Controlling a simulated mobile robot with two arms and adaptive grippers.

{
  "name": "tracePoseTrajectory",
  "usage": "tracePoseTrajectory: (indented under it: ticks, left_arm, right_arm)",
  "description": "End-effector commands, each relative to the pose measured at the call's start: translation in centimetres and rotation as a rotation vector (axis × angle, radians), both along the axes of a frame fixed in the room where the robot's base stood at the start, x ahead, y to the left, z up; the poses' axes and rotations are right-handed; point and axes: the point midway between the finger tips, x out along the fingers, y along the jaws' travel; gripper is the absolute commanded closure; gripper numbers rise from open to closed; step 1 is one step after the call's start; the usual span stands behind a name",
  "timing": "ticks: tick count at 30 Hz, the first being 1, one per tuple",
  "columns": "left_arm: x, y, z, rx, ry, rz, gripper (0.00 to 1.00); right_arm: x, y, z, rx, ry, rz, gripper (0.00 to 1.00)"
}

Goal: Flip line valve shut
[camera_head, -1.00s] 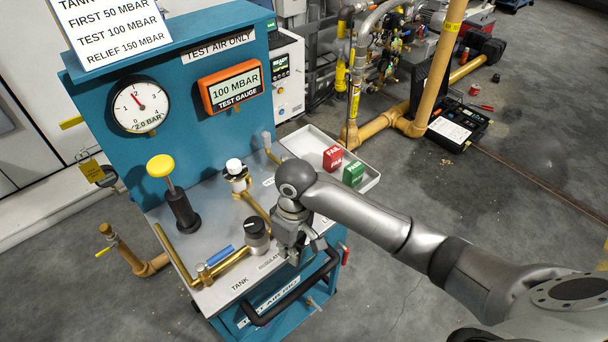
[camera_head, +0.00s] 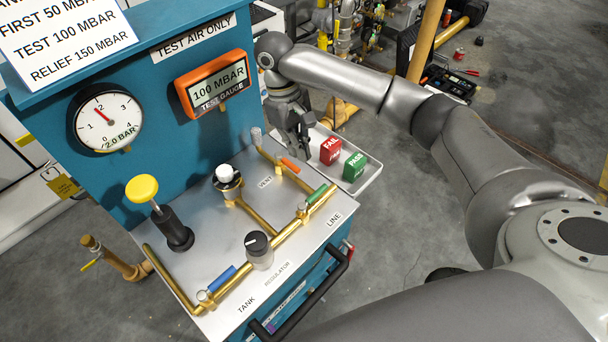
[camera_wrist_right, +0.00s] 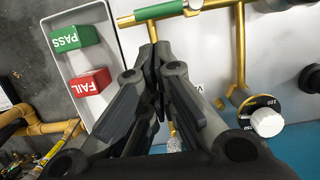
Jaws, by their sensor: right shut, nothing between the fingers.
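The line valve's green handle (camera_head: 317,194) lies along the brass pipe beside the LINE label (camera_head: 334,219), at the right end of the bench panel. The green handle also shows at the top of the right wrist view (camera_wrist_right: 160,11), again in line with its pipe. My right gripper (camera_head: 304,151) hangs above the panel's back right corner, behind the green handle and near the vent valve's orange handle (camera_head: 290,165). Its fingers (camera_wrist_right: 155,50) are shut and empty, apart from the green handle. They partly hide the vent valve in the wrist view. My left gripper is not in view.
A pale tray (camera_head: 362,187) with a red FAIL block (camera_head: 331,150) and a green PASS block (camera_head: 354,166) sits right of the panel. The regulator knob (camera_head: 258,249), blue handle (camera_head: 221,278), white knob (camera_head: 226,174) and yellow-topped pump (camera_head: 144,190) stand on the panel. A test gauge (camera_head: 214,83) is behind.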

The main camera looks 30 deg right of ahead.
Motion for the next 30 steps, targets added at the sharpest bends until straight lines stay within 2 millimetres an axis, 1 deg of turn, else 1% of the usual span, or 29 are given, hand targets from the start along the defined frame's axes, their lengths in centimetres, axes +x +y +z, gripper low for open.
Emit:
tracePoseTrajectory:
  ticks: [1, 3, 5, 8, 11, 15, 17, 21, 24, 30]
  left_arm:
    - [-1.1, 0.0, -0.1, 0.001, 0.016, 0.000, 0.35]
    - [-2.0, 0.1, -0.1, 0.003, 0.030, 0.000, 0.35]
    - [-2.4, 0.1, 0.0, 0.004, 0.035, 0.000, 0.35]
    - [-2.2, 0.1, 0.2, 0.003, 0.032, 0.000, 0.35]
    - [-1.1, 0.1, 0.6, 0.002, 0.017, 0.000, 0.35]
    - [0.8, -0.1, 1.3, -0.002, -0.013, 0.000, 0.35]
    - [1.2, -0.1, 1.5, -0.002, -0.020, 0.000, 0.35]
    - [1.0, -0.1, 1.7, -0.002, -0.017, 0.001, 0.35]
    - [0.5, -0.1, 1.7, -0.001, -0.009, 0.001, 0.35]
    - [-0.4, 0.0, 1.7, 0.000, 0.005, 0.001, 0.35]
  right_arm:
    - [0.0, 0.0, 0.0, 0.000, 0.000, 0.000, 1.00]
    - [0.0, 0.0, -0.1, 0.000, 0.000, 0.000, 1.00]
    - [-0.1, 0.0, -0.5, 0.000, 0.001, 0.000, 1.00]
    - [-0.4, -0.2, -1.5, -0.001, 0.002, 0.000, 1.00]
    - [-0.9, -0.4, -3.2, -0.002, 0.003, -0.001, 1.00]
    - [-1.5, -0.5, -5.7, -0.001, 0.004, 0.000, 1.00]
    - [-1.8, -0.6, -6.7, -0.002, 0.004, 0.001, 1.00]
    - [-2.1, -0.7, -8.5, -0.001, 0.001, 0.001, 1.00]
    - [-2.3, -0.8, -9.3, -0.001, 0.000, 0.001, 1.00]
    - [-2.4, -0.8, -9.8, 0.000, -0.001, 0.001, 1.00]
